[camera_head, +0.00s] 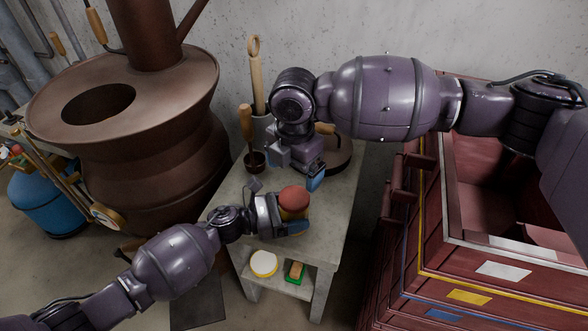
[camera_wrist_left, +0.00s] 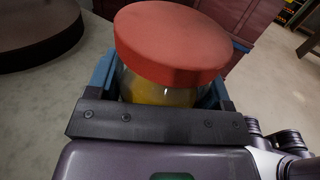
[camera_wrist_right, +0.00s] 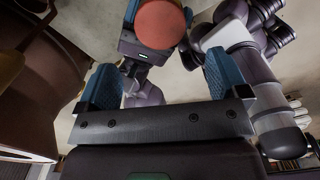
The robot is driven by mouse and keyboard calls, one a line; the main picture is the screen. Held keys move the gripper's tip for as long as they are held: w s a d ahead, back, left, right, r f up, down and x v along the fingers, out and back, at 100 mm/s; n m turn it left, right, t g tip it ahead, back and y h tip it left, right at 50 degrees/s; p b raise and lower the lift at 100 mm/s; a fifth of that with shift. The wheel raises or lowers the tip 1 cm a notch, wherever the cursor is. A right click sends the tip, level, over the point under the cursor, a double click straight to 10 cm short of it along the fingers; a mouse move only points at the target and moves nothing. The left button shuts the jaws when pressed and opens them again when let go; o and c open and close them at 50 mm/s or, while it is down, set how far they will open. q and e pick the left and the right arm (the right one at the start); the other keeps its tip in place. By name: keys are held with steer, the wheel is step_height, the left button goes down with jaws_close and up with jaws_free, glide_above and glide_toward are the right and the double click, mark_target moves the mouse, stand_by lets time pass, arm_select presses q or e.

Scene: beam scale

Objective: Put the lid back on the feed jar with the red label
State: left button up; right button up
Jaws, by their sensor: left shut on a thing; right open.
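A glass jar with yellow contents (camera_wrist_left: 160,92) is between my left gripper's blue fingers (camera_wrist_left: 165,85). A red lid (camera_wrist_left: 172,42) covers its top; I cannot tell whether it is fully seated. The lid also shows in the head view (camera_head: 293,198), over the near part of the table. My left gripper (camera_head: 286,222) is shut on the jar from the left. The jar's label is not visible. My right gripper (camera_head: 296,172) is open and empty above the table, behind the jar. In the right wrist view, the red lid (camera_wrist_right: 160,22) lies beyond its fingertips.
The small stone table (camera_head: 333,205) also bears a dark round object (camera_head: 338,155), a small dark cup (camera_head: 255,161) and a holder with a wooden-handled tool (camera_head: 256,75). Red crates (camera_head: 470,235) stand right.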

mark_target(294, 196)
steer(key=shift+f, duration=4.05)
steer(key=c, duration=1)
steer(key=shift+o, duration=0.2)
steer(key=m, duration=0.9)
steer(key=shift+m, duration=0.4)
steer(key=o, duration=1)
steer(key=shift+r, duration=0.1)
